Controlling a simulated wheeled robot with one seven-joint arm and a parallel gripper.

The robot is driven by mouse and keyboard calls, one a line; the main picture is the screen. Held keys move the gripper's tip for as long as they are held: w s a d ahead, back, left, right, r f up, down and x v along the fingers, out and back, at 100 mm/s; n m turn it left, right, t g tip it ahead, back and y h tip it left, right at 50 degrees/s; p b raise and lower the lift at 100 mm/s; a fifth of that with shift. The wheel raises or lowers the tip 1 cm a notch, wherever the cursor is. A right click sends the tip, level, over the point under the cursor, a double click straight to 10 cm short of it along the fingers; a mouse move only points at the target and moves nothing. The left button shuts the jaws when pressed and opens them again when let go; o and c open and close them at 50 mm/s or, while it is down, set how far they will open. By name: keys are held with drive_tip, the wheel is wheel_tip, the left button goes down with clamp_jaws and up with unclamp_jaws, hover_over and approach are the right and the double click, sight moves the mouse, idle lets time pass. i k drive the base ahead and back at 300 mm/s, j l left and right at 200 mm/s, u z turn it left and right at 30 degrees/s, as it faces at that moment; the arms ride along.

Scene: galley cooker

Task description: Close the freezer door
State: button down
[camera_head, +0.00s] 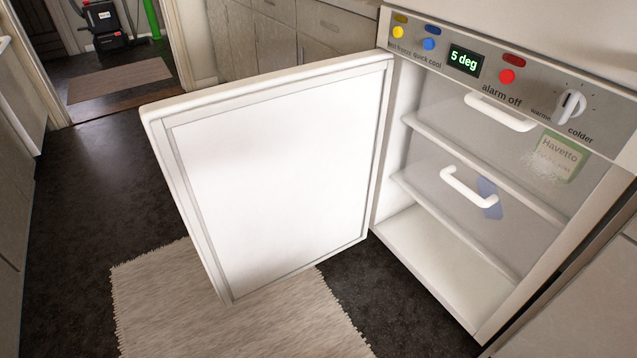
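The freezer door (275,180) is white and stands wide open, swung out to the left. Its hinge side is at the left edge of the freezer (425,245), and its inner face is turned toward me. The freezer's inside shows shelves and clear drawer fronts with white handles (470,187). A green and white Havetto packet (558,156) shows behind the upper front, and a blue item (488,192) behind the lower one. The outer face of the door is hidden. My gripper is not in view.
A control panel (485,70) with coloured buttons, a "5 deg" display and a knob runs above the freezer opening. A pale rug (200,310) lies partly under the door. Dark floor (90,190) is clear to the left, between cabinets and a doorway.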

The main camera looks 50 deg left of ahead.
sight(269, 177)
drive_tip(key=k+j+z, duration=0.1)
drive_tip(key=j, duration=0.3)
drive_tip(key=k+j, duration=0.15)
drive_tip(key=j, duration=0.25)
drive_tip(key=k+j, duration=0.1)
drive_tip(key=j, duration=0.35)
drive_tip(key=k+j, duration=0.15)
drive_tip(key=j, duration=0.25)
drive_tip(key=k+j, duration=0.1)
drive_tip(key=j, duration=0.35)
drive_tip(key=k+j, duration=0.15)
drive_tip(key=j, duration=0.25)
drive_tip(key=k+j, duration=0.1)
drive_tip(key=j, duration=0.35)
drive_tip(key=k+j, duration=0.1)
drive_tip(key=j, duration=0.35)
drive_tip(key=k+j+z, duration=0.1)
drive_tip(key=j, duration=0.3)
drive_tip(key=k+j, duration=0.15)
drive_tip(key=j, duration=0.3)
